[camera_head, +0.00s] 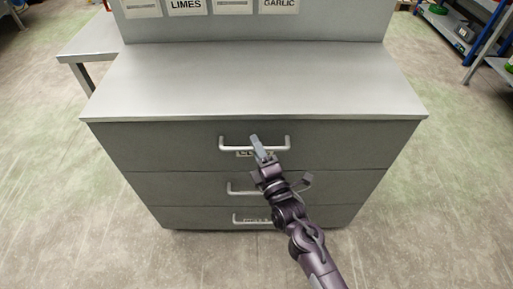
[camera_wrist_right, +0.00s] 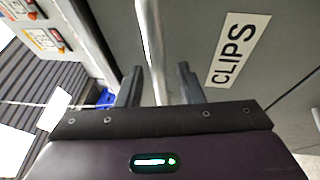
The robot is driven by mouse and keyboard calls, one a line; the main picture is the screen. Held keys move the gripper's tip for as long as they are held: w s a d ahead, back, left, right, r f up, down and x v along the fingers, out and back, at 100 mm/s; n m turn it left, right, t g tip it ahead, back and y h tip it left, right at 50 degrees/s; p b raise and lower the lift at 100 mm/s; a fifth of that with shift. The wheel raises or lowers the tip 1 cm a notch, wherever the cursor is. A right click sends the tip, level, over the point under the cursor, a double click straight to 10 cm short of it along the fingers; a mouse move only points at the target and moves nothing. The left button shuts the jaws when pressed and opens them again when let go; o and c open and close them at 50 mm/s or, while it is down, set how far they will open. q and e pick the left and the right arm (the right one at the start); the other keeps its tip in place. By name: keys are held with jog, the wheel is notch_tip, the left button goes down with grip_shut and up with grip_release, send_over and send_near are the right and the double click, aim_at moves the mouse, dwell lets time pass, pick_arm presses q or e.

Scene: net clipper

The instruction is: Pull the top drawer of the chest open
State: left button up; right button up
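The grey chest has a top drawer (camera_head: 170,147) whose front sits flush under the worktop; it looks closed. Its pale bar handle (camera_head: 227,139) runs across the middle of the front. My right gripper (camera_head: 258,148) is at the handle's middle. In the right wrist view, the handle bar (camera_wrist_right: 149,40) passes between the two fingers of my right gripper (camera_wrist_right: 160,87), with gaps on both sides. The fingers are apart. A label reading CLIPS (camera_wrist_right: 238,50) is on the drawer front beside the bar. My left gripper is not in view.
Two lower drawers with similar handles, the middle one (camera_head: 185,186) and the bottom one (camera_head: 190,216), lie below, partly behind my right arm. The worktop (camera_head: 250,85) is bare. Floor (camera_head: 430,200) is clear at both sides. A shelf rack (camera_head: 455,35) stands far right.

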grip_shut()
dwell(0.4)
